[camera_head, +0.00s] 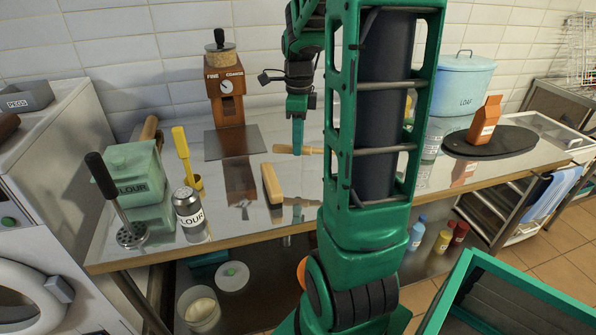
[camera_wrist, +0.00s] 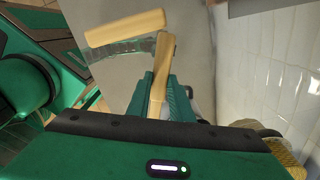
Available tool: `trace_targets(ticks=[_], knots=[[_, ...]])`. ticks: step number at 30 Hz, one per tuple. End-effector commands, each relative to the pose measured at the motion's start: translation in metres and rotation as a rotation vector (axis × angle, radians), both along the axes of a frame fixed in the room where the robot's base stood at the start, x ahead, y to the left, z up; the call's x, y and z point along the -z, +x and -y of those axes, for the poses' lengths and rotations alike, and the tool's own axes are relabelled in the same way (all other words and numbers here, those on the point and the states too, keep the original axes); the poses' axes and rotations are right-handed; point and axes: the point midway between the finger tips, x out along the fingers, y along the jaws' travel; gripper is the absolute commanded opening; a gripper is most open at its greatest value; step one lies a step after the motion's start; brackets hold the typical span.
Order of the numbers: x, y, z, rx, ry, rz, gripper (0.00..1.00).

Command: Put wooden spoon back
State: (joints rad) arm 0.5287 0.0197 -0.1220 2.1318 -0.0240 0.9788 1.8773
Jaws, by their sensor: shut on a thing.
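My gripper (camera_head: 297,146) points down over the middle of the metal counter. It is shut on a pale wooden handle, which I take to be the wooden spoon (camera_head: 283,149). The handle lies roughly level across the fingertips, and its right part reaches towards my arm. In the wrist view my gripper (camera_wrist: 165,92) has the wooden spoon (camera_wrist: 166,50) between its green fingers. I cannot make out the spoon's bowl. My own arm hides part of the counter behind it.
A wooden block-like brush (camera_head: 271,184) lies in front of my gripper. A coffee grinder (camera_head: 226,92), green canister (camera_head: 135,166), flour shaker (camera_head: 189,207) and yellow utensil (camera_head: 181,148) stand left. A blue bin (camera_head: 462,78) and black round board (camera_head: 490,141) are right.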

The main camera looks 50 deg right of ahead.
Motion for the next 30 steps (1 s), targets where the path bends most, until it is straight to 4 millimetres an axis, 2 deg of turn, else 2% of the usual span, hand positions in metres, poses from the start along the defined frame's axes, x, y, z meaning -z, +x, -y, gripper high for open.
trace_targets(ticks=[3,7,14,21,28,29,30], knots=[[0.023,-0.002,0.002,0.006,0.003,-0.005,0.00],[0.043,-0.003,0.003,0.007,0.003,-0.003,0.00],[0.059,-0.003,0.004,0.007,0.002,-0.001,0.00],[0.088,-0.003,0.004,0.008,0.002,-0.001,0.00],[0.091,-0.003,0.004,0.007,0.001,-0.001,0.00],[0.091,-0.003,0.004,0.007,0.001,-0.001,0.27],[0.091,-0.003,0.004,0.007,0.001,-0.001,0.36]])
